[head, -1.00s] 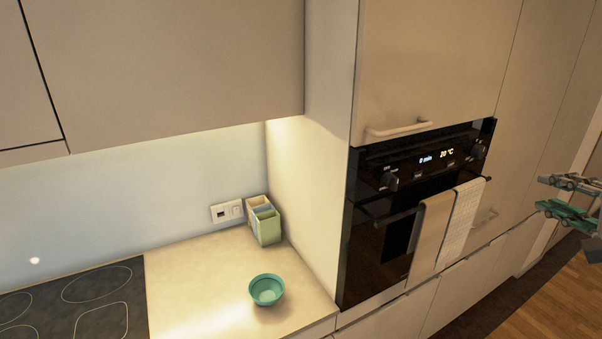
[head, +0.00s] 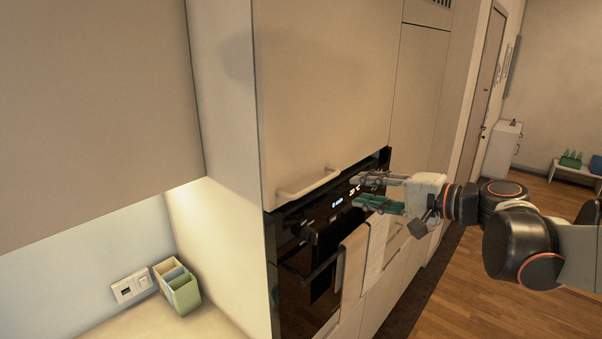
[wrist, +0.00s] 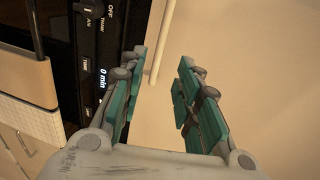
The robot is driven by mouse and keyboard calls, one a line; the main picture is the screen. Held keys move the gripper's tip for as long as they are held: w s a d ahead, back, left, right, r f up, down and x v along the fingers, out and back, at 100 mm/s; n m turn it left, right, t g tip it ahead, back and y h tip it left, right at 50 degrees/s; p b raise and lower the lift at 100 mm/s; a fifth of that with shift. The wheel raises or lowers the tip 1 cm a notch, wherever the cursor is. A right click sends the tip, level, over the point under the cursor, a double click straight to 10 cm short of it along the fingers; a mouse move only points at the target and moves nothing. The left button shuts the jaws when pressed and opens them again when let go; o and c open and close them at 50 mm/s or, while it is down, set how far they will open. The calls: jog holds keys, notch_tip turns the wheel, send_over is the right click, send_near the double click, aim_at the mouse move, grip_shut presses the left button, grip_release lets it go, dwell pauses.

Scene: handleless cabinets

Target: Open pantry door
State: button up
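A flat beige cabinet door (head: 325,95) above the oven is shut; I cannot tell whether it is the pantry door. Its pale bar handle (head: 308,186) runs along its lower edge. The handle also shows in the wrist view (wrist: 160,45), lying between the directions of my two fingers and beyond their tips. My gripper (head: 355,190) is open and empty, in front of the oven's top panel, right of the handle. In the wrist view my gripper (wrist: 163,64) has its green-padded fingers spread, and no contact with the handle is visible.
The black oven (head: 300,275) has towels (head: 358,262) over its bar. Tall flat panels (head: 415,95) stand to the right. A side panel (head: 228,120) and a counter with a small divided box (head: 180,292) are at left. Wooden floor (head: 470,295) is open at right.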

aim_at(321, 184)
jog(key=p+x, duration=0.1)
jog(key=x, duration=1.2)
jog(key=shift+a+r, duration=0.1)
jog(key=shift+a, duration=0.05)
jog(key=shift+c, duration=0.5)
grip_shut()
